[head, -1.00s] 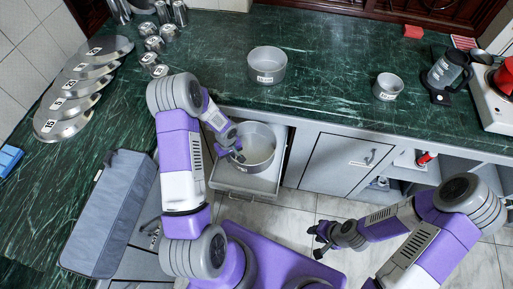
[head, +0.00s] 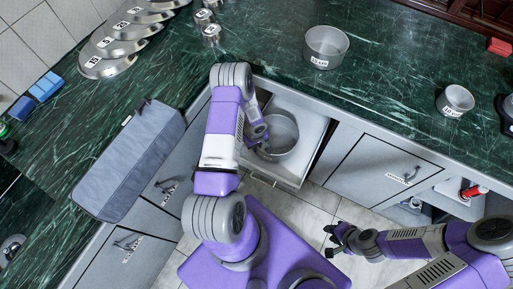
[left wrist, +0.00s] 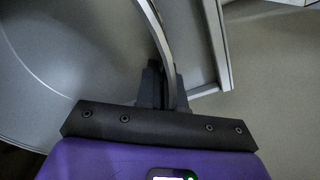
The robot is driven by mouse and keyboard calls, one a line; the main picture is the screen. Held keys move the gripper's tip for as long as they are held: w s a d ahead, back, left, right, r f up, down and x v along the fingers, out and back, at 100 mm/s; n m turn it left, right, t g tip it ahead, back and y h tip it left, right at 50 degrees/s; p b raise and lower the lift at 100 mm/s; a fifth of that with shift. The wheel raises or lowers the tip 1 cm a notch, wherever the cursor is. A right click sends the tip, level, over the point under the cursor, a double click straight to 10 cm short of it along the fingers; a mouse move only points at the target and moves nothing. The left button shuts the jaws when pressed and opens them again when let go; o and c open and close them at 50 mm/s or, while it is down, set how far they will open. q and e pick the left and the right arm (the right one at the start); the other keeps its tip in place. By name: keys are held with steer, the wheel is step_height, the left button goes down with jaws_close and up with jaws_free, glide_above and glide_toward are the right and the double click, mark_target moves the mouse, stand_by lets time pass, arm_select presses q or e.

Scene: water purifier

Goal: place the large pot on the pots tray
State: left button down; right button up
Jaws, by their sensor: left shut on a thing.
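The large grey metal pot (head: 288,128) is at the open drawer (head: 312,128) under the counter, which has a pale tray-like inside. I cannot tell whether the pot rests on the drawer floor or hangs just above it. My left gripper (head: 262,147) is shut on the pot's near-left rim. In the left wrist view the curved rim (left wrist: 152,22) runs between the dark fingers (left wrist: 161,85). My right gripper (head: 335,242) is empty and looks open, over the floor, away from the pot.
A medium pot (head: 326,46) and a small pot (head: 455,101) stand on the green counter. Several lids (head: 110,58) overlap at the upper left. A grey padded box (head: 130,160) lies on the left counter. A closed cabinet door (head: 385,170) is right of the drawer.

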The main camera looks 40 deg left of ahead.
arm_select(q)
steer(key=shift+f, duration=0.25)
steer(key=shift+f, duration=0.1)
steer(key=shift+f, duration=0.15)
steer(key=c, duration=1.3)
jaws_free()
steer(key=shift+o, duration=0.2)
